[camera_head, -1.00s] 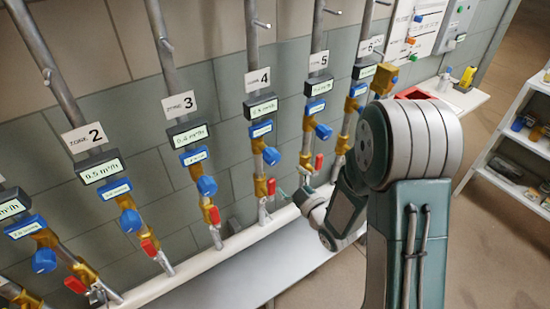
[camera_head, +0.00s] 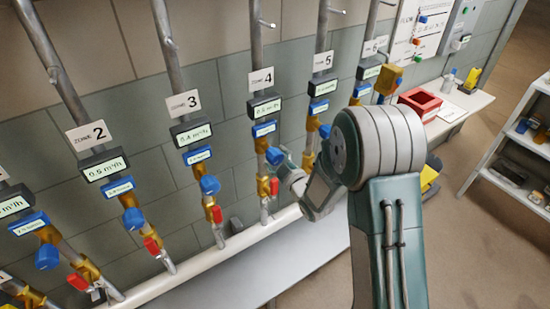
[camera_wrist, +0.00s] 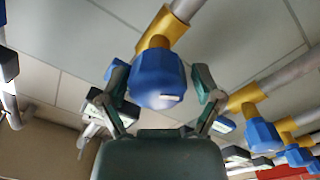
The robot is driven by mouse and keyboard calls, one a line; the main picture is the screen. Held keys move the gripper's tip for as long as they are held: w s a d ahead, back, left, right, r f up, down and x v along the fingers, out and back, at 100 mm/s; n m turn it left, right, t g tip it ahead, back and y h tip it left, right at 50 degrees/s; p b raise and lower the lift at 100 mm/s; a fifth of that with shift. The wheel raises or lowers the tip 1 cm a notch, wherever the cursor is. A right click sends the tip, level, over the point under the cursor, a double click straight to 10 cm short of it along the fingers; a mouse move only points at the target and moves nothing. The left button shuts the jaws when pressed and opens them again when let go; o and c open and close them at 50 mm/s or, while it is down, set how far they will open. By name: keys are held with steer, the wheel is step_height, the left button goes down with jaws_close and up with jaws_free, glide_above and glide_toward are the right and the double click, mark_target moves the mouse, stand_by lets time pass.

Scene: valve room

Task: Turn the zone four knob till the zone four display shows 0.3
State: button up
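The zone four label (camera_head: 261,80) hangs on its pipe above a dark display (camera_head: 264,107). The display's digits are too small to read surely. The blue zone four knob (camera_head: 274,156) sits lower on the pipe, on a brass fitting. My gripper (camera_head: 283,160) is at this knob, coming from the right and partly covering it. In the wrist view a blue knob (camera_wrist: 157,80) with a pale mark stands between the two fingers of my gripper (camera_wrist: 163,84). The fingers are spread, one on each side. A gap shows at the right finger; contact at the left is unclear.
Neighbouring pipes carry displays and blue knobs, such as the zone three knob (camera_head: 210,185) and zone two knob (camera_head: 132,219). A red lever (camera_head: 274,187) is below the zone four knob. A red bin (camera_head: 420,103) and a shelf (camera_head: 518,150) stand right.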

steer(key=shift+d, duration=0.1)
steer(key=c, duration=0.5)
steer(key=shift+o, duration=0.2)
steer(key=shift+m, duration=0.4)
steer(key=m, duration=0.3)
steer(key=shift+m, duration=2.3)
steer(key=o, duration=1.1)
steer(key=shift+o, duration=0.2)
